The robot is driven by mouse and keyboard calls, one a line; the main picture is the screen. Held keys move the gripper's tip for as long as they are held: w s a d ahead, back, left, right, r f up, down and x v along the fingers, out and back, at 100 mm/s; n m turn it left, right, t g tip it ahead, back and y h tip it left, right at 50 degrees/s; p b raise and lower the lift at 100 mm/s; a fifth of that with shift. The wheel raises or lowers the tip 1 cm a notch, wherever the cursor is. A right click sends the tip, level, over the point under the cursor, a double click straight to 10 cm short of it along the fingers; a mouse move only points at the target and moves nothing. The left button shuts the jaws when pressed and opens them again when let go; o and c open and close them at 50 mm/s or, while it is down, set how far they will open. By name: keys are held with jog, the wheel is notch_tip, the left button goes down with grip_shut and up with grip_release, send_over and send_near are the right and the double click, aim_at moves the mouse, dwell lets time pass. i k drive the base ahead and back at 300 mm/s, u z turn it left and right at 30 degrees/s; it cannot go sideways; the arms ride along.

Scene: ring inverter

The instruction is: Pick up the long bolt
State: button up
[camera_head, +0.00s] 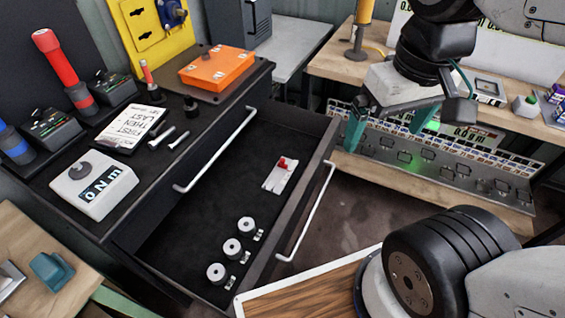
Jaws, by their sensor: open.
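Two silver bolts lie side by side on the black top of the drawer cabinet. The left one (161,138) looks slightly longer than the right one (179,140), though both are small in the picture. My gripper (389,125) is at the upper right, open and empty, with its teal fingertips pointing down. It is well to the right of the bolts and apart from them, in front of the lit panel on the wooden bench.
The cabinet's drawer (190,225) is open, with three white cylinders and a red switch inside. A white card (124,128), a box with a knob (93,188) and an orange case (217,67) surround the bolts. Two drawer handles stick out.

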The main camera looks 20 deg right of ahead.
aim_at(171, 147)
jog(key=u, duration=0.4)
jog(key=k, duration=0.55)
jog(key=u, duration=1.15)
jog(key=i, duration=0.65)
jog(key=z, duration=0.65)
jog(key=i, duration=0.45)
jog(key=z, duration=0.5)
